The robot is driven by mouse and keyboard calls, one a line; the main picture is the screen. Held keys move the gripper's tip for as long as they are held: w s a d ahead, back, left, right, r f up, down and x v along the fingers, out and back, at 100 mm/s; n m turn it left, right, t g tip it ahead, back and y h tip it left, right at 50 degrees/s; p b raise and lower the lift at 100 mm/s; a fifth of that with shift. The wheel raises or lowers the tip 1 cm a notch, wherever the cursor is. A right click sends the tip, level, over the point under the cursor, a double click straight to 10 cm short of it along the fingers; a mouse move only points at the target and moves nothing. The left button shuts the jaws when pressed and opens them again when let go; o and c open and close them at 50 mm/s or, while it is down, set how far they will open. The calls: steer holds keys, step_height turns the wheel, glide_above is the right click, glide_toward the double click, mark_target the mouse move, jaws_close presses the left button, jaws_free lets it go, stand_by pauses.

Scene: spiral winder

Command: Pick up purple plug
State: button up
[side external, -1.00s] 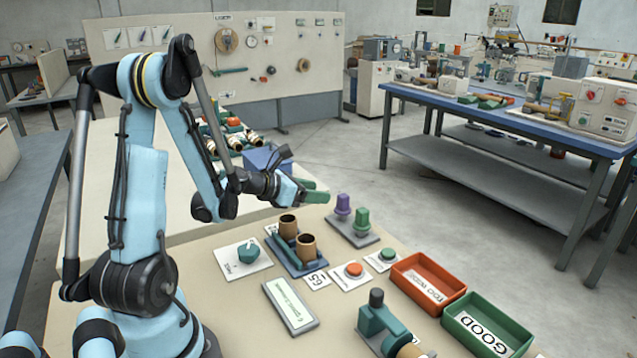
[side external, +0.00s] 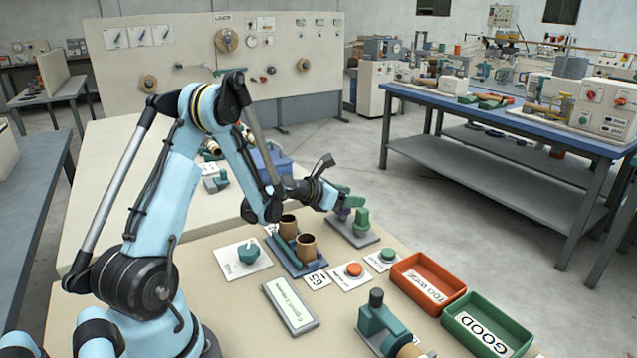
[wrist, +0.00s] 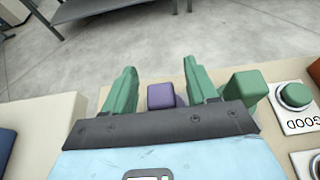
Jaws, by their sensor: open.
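The purple plug (side external: 343,214) stands on a grey base plate (side external: 352,236) at the back of the table, beside a green plug (side external: 361,218). In the side view my gripper (side external: 349,199) is over the purple plug and hides its top. In the wrist view the purple plug (wrist: 161,96) shows between the two green fingers of my gripper (wrist: 163,80), which are apart with a gap on each side of it. The green plug (wrist: 246,88) is just outside the right finger in the wrist view.
Two brown cups (side external: 306,247) stand in a blue holder left of the plugs. A red button (side external: 354,270) and a green button (side external: 387,255) lie in front. A red tray (side external: 428,282) and a green tray (side external: 488,325) are at right.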

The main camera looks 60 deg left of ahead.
steer(key=shift+w+f, duration=0.1)
steer(key=shift+w, duration=0.15)
jaws_close()
stand_by(0.3)
